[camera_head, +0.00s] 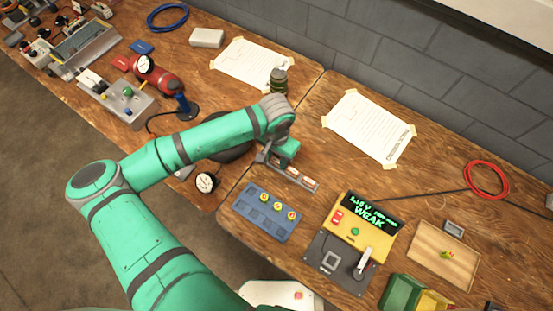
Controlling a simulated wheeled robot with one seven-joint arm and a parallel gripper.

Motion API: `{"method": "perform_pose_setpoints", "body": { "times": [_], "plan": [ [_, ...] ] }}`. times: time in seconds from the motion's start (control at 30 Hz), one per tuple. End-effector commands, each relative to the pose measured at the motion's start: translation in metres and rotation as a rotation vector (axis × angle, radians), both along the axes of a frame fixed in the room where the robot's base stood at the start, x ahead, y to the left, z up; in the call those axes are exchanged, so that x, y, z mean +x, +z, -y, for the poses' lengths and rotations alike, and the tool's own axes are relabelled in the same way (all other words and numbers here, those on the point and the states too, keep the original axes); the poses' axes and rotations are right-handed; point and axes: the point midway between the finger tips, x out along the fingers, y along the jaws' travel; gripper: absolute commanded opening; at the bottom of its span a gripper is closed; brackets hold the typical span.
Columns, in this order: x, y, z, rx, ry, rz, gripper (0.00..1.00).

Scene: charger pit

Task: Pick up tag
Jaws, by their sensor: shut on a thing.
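My gripper (270,155) is at the end of the green arm, low over the middle of the workbench. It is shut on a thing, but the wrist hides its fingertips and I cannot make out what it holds. Small round yellow pieces with coloured marks, possibly tags (278,206), sit in a blue tray (246,207) just below and in front of the gripper. I cannot tell which piece is the tag.
A narrow grey rack (283,172) with several pale cells lies close beside the gripper. A yellow tester (350,226) with a lit display reading WEAK stands to the right. Taped paper sheets (372,125), a dark canister (279,80) and a red cable coil (486,180) lie towards the wall.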

Motion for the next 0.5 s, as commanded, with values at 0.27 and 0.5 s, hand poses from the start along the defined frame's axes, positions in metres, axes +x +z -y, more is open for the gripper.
{"method": "perform_pose_setpoints", "body": {
  "times": [0.27, 0.5],
  "plan": [
    [0.000, 0.022, 0.000, 0.000, 0.000, 0.001, 0.12],
    [-0.023, 0.060, 0.010, -0.002, -0.004, 0.002, 0.12]
  ]
}}
